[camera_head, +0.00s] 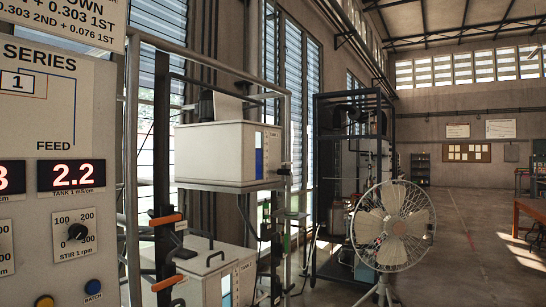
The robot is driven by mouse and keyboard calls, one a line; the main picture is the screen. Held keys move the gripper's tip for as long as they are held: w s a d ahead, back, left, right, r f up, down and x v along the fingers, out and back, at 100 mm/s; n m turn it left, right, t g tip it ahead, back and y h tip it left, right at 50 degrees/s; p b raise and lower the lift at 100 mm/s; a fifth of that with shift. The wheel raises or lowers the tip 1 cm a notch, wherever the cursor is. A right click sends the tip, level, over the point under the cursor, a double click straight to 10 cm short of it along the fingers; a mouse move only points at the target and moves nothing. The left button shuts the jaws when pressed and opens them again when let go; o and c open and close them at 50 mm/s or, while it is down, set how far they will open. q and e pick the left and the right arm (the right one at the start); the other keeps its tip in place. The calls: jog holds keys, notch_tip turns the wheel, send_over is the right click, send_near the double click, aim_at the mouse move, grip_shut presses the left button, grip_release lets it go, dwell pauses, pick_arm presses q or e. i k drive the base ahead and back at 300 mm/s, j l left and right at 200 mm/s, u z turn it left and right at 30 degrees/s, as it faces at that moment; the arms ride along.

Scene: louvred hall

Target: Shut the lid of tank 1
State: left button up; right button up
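A white upper tank (215,152) with a blue level strip stands on a metal frame, left of the middle. A pale upright panel (228,106) rises behind its top edge, beside a dark cylinder (206,105); I cannot tell whether the panel is a raised lid. A second white tank (238,285) sits lower, its top (205,250) carrying dark handles. The tank labels are too small to tell which is tank 1. Neither of my grippers is in view.
A control panel (60,180) at the left has a "TANK 1 mS/cm" display (72,175) reading 2.2. Orange-handled valves (165,220) stand before the tanks. A fan (393,225) stands right of them. The floor (465,215) beyond the fan is largely clear.

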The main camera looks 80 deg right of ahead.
aim_at(226, 107)
jog(key=l+z, duration=0.15)
jog(key=z, duration=1.7)
jog(key=k+j+z, duration=0.1)
jog(key=z, duration=0.45)
jog(key=i+l+z, duration=0.25)
jog(key=i+l, duration=0.2)
jog(key=i+l+z, duration=0.3)
jog(key=i, duration=0.3)
jog(key=i+l+z, duration=0.2)
jog(key=i, duration=0.45)
jog(key=i+l+z, duration=0.2)
jog(key=i, duration=0.5)
jog(key=j, duration=0.1)
